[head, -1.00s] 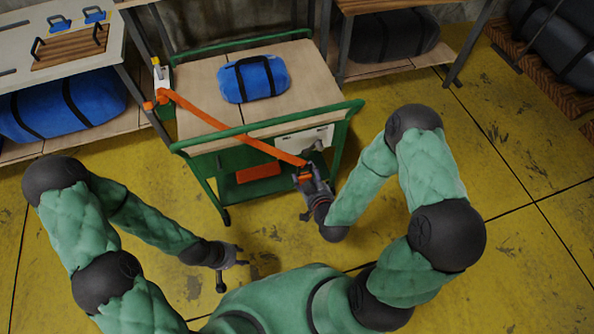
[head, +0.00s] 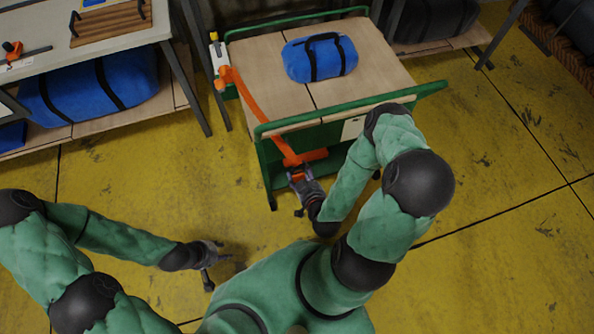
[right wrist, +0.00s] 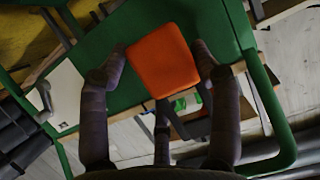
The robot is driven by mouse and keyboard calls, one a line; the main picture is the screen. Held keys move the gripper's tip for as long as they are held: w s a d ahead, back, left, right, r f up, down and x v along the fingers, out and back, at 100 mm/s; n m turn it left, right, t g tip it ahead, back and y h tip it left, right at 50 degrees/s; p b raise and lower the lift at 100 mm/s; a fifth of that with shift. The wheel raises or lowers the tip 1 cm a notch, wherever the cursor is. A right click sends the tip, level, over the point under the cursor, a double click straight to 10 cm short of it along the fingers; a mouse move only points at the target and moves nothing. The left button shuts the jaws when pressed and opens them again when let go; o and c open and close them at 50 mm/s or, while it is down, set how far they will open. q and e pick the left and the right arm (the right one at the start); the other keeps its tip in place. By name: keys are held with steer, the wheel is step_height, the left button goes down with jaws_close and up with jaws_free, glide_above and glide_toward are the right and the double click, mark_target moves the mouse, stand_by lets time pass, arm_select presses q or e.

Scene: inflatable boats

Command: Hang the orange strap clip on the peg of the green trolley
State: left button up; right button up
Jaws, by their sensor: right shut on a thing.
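The green trolley (head: 268,163) stands ahead with a wooden top. An orange strap (head: 250,98) runs from a fixture at its left rear corner over the front rail and down to my right gripper (head: 298,178). My right gripper is shut on the orange clip (right wrist: 163,62), seen between both fingers in the right wrist view, in front of a green panel. A white plate (head: 352,128) on the trolley's front is partly hidden by my right arm. In the wrist view a small hooked peg (right wrist: 45,97) shows at that plate, left of the clip. My left gripper (head: 210,262) is low, away from the trolley; its jaws are unclear.
A blue bag (head: 320,57) lies on the trolley top. A workbench (head: 110,42) with a blue roll (head: 90,88) beneath stands left. The yellow floor (head: 500,150) on the right is clear.

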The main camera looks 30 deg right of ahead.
steer(key=shift+w+d+f, duration=0.1)
steer(key=shift+w+d, duration=0.05)
steer(key=shift+w, duration=0.4)
steer(key=shift+w+d, duration=0.15)
steer(key=shift+w, duration=0.35)
steer(key=shift+w+d+f, duration=0.1)
steer(key=shift+w+d, duration=0.2)
steer(key=shift+w, duration=0.85)
steer(key=shift+w+d+f, duration=0.1)
steer(key=shift+w+d, duration=0.15)
steer(key=shift+w, duration=0.95)
steer(key=shift+w+d+f, duration=0.1)
steer(key=shift+w+d, duration=0.2)
steer(key=shift+w, duration=0.85)
steer(key=shift+w+d+f, duration=0.1)
steer(key=shift+w+f, duration=0.05)
steer(key=shift+w, duration=0.2)
steer(key=shift+w+d+b, duration=0.1)
steer(key=shift+w+b, duration=0.1)
steer(key=shift+b, duration=0.25)
steer(key=shift+w, duration=0.2)
steer(key=o, duration=1.1)
steer(key=shift+o, duration=1)
steer(key=shift+w+f, duration=0.15)
steer(key=shift+w, duration=0.15)
steer(key=shift+s, duration=0.15)
